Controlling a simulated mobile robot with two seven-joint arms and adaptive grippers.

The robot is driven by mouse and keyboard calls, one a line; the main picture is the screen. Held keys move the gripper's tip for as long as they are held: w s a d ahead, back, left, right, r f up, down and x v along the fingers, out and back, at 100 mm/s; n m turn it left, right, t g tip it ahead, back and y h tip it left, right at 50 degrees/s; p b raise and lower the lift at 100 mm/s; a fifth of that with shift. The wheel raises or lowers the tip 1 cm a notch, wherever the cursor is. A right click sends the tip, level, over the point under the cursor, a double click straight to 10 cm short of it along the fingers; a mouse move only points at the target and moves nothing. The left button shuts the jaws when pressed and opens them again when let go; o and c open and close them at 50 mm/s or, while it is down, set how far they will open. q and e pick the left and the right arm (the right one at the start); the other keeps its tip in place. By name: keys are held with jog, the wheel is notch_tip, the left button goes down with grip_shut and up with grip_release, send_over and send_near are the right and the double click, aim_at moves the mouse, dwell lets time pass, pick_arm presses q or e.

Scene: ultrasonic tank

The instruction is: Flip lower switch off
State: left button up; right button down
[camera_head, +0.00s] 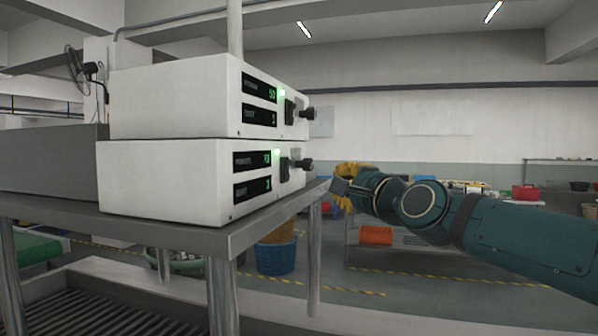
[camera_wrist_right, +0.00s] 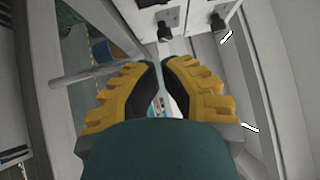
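Two white control boxes are stacked on a metal table in the head view. The lower box (camera_head: 160,180) has two dark displays, a lit green light, a black switch (camera_head: 284,169) and a black knob (camera_head: 306,165) on its front. The upper box (camera_head: 180,95) has the same layout. My right gripper (camera_head: 343,187), with yellow fingers, is to the right of the lower box and apart from it. In the right wrist view, its fingertips (camera_wrist_right: 161,64) are nearly together with nothing between them, below the lower box's knob (camera_wrist_right: 164,33). My left gripper is out of view.
The metal table's edge (camera_head: 245,235) runs below the boxes. The upper box's knob (camera_head: 307,114) sticks out above the lower one. A blue basket (camera_head: 277,256) stands on the floor beyond the table. The space between my right gripper and the box fronts looks clear.

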aim_at(287, 170)
jog(key=s+a+p+x, duration=0.1)
jog(key=a+p+x, duration=0.1)
jog(key=p+x, duration=0.6)
jog(key=shift+a+x, duration=0.25)
jog(key=shift+x, duration=2.2)
jog(key=shift+s, duration=0.2)
